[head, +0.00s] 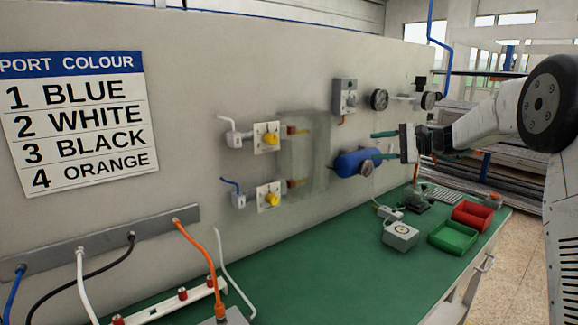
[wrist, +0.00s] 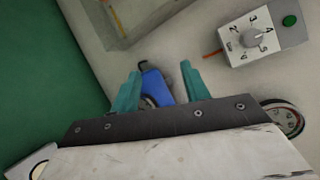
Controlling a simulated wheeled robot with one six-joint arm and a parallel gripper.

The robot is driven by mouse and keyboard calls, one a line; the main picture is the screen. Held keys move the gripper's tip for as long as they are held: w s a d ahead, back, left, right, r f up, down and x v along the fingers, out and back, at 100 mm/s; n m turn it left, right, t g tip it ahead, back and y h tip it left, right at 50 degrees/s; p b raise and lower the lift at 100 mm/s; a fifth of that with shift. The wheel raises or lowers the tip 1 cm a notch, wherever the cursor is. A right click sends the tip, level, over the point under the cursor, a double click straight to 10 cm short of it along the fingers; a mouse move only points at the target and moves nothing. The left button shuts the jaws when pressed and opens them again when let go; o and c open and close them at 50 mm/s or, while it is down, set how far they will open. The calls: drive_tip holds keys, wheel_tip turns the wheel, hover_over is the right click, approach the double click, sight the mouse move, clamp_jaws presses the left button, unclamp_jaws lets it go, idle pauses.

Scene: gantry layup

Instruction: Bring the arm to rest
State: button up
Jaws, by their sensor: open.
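My arm reaches in from the right in the head view. My gripper (head: 384,145) is raised above the green bench, in front of the grey panel, with its two teal fingers spread and nothing between them. In the wrist view my gripper (wrist: 157,85) also shows open and empty. A blue cylinder (head: 350,162) on the panel lies behind the fingers in the head view. The blue cylinder (wrist: 155,87) shows beyond the gap in the wrist view; it looks apart from the fingers, though the distance is hard to tell.
A grey switch box (head: 345,96) and gauges (head: 379,100) are on the panel near my gripper. Two yellow-knobbed valves (head: 271,139) sit further left. The green bench (head: 330,262) carries a red tray (head: 472,215), a green tray (head: 453,237) and a white round-topped device (head: 400,234). Its middle is clear.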

drive_tip(key=s+a+f+n+g+h, duration=0.2)
drive_tip(key=s+a+f+g+h, duration=0.1)
drive_tip(key=s, duration=0.9)
drive_tip(key=s+a+f+n+g+h, duration=0.2)
drive_tip(key=s+f+g+h, duration=0.1)
drive_tip(key=s, duration=0.9)
drive_tip(key=s+d+f+n+h, duration=0.1)
drive_tip(key=s+n+h, duration=0.2)
drive_tip(key=s, duration=1.2)
drive_tip(key=s+d+f+n+h, duration=0.1)
drive_tip(key=s+h, duration=0.4)
drive_tip(key=s, duration=1)
drive_tip(key=shift+d+f+n, duration=0.15)
drive_tip(key=shift+f+n, duration=0.25)
drive_tip(key=shift+n, duration=0.5)
